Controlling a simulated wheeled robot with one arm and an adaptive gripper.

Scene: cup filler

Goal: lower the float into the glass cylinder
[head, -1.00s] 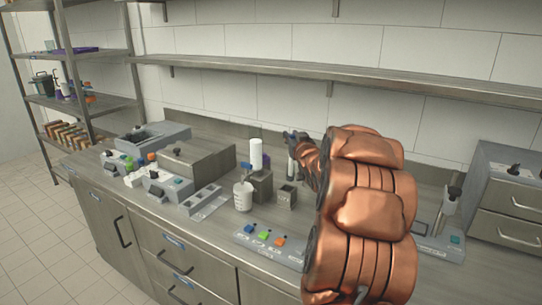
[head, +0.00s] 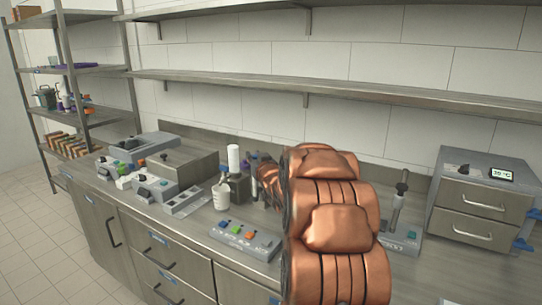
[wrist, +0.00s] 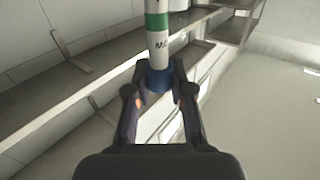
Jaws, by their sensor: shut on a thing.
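In the wrist view my gripper (wrist: 158,88) is shut on the float (wrist: 157,45), a slim white stick with a green band, dark lettering and a blue part between the fingertips. The float extends away from my gripper to the top edge, where its end is cut off. In the head view my copper-coloured arm hides most of my gripper and the float; only small dark parts show at its left, close to the white upright cylinder. I cannot surely make out the glass cylinder in either view.
The bench holds a white upright cylinder (head: 233,158), a white cup (head: 221,195), a panel with coloured buttons (head: 244,240) and grey devices at left. At right stand a tube on a stand (head: 398,205) and a drawer unit (head: 482,205). A shelf (head: 330,88) runs above.

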